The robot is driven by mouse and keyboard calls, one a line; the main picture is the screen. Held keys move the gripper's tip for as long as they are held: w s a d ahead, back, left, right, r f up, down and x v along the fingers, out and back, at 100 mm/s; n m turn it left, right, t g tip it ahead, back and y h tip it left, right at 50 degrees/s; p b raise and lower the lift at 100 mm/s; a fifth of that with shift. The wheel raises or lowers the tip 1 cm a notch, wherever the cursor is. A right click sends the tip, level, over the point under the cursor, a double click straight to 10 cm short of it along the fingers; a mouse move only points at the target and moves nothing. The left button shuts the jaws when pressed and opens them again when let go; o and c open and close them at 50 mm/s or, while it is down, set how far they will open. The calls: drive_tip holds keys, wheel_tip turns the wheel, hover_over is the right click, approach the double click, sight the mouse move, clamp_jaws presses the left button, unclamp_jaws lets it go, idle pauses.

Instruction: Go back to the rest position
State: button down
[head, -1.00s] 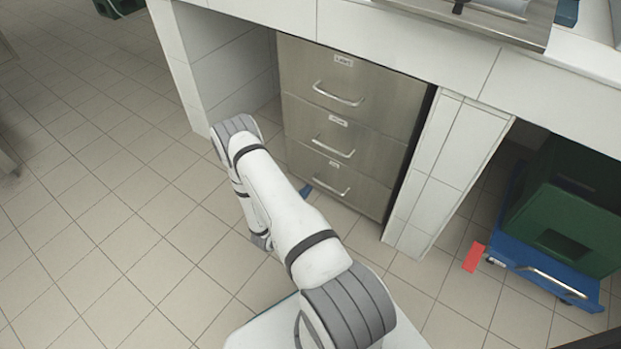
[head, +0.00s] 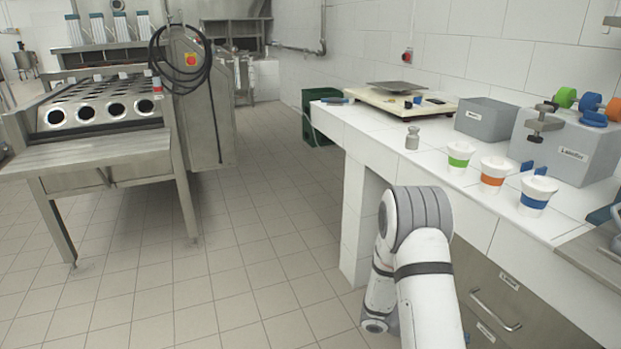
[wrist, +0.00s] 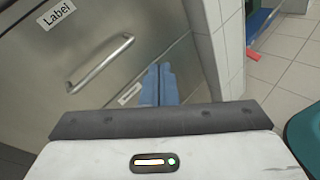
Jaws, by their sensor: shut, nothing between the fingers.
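My gripper (wrist: 159,84) shows in the wrist view with its two blue fingers together and nothing between them. It is in front of the grey metal drawer cabinet (wrist: 115,35), near a drawer handle (wrist: 99,62). I cannot tell whether the fingers touch the cabinet. In the head view my white arm (head: 425,265) is folded beside the counter at the lower right, and my gripper is out of sight there.
The white tiled counter (head: 390,130) runs along the right. It holds cups with green (head: 458,157), orange (head: 493,174) and blue (head: 537,196) bands, grey boxes and a scale (head: 394,98). A steel machine (head: 100,115) stands left. The tiled floor between is clear.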

drive_tip(key=s+a+r+m+t+y+p, duration=0.2)
drive_tip(key=s+a+r+m+y+p, duration=0.2)
drive_tip(key=r, duration=1)
drive_tip(key=s+a+r+m+t+y+p, duration=0.2)
drive_tip(key=s+a+r+m+y+p, duration=0.2)
drive_tip(key=a+r+p, duration=0.5)
drive_tip(key=s+a+r+m+t+y+p, duration=0.1)
drive_tip(key=s+a+r+m+y+p, duration=0.2)
drive_tip(key=r, duration=1.7)
drive_tip(key=s+a+y+p, duration=0.4)
drive_tip(key=p, duration=0.1)
drive_tip(key=shift+s+a+m+t, duration=0.15)
drive_tip(key=shift+s+m+t, duration=0.2)
drive_tip(key=shift+m+t, duration=0.05)
drive_tip(key=shift+r, duration=0.1)
